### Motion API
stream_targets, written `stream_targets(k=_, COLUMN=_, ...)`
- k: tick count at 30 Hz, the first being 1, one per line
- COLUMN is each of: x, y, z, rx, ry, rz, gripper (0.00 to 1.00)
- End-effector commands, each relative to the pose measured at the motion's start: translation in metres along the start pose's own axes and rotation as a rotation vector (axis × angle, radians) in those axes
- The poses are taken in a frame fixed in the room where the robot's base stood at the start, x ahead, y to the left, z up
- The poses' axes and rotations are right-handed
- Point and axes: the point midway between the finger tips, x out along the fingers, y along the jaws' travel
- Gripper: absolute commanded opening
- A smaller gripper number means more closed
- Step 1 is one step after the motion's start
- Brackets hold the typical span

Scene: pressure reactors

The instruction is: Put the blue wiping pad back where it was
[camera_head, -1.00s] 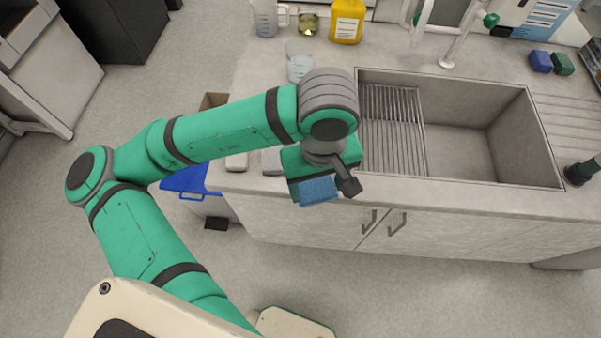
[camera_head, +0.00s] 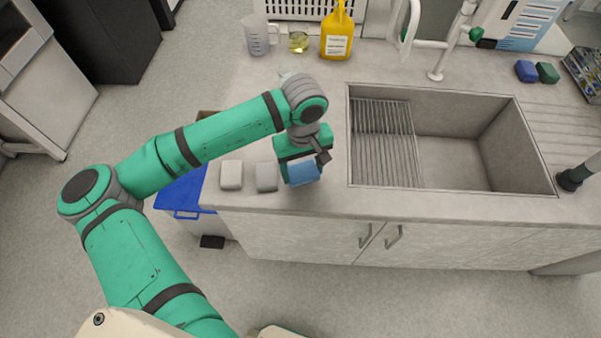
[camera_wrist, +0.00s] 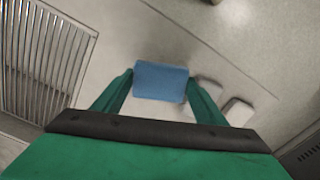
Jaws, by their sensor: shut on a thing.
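The blue wiping pad (camera_head: 303,173) is held at the end of my arm, over the front edge of the counter left of the sink. My gripper (camera_wrist: 160,84) is shut on it, with one green finger at each side of the pad in the wrist view (camera_wrist: 160,78). Two pale pads, a whitish one (camera_head: 231,175) and a grey one (camera_head: 266,177), lie side by side on the counter just left of the blue pad. The height of the blue pad above the counter is hard to tell.
The sink (camera_head: 470,150) with a drying rack (camera_head: 383,145) is to the right. A yellow bottle (camera_head: 337,34), a beaker (camera_head: 257,36) and a small jar (camera_head: 298,42) stand at the back. Blue and green blocks (camera_head: 525,71) (camera_head: 547,73) lie behind the sink. A blue-lidded bin (camera_head: 182,192) stands left of the counter.

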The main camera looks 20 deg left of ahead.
Motion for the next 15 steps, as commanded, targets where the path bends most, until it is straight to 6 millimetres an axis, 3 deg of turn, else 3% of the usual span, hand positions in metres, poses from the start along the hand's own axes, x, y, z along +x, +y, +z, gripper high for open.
stream_targets(k=7, x=0.031, y=0.001, z=-0.004, rx=0.000, ry=-0.001, rz=0.000, gripper=0.44)
stream_targets(k=15, x=0.035, y=-0.002, z=-0.004, rx=-0.005, ry=-0.001, rz=0.000, gripper=0.44)
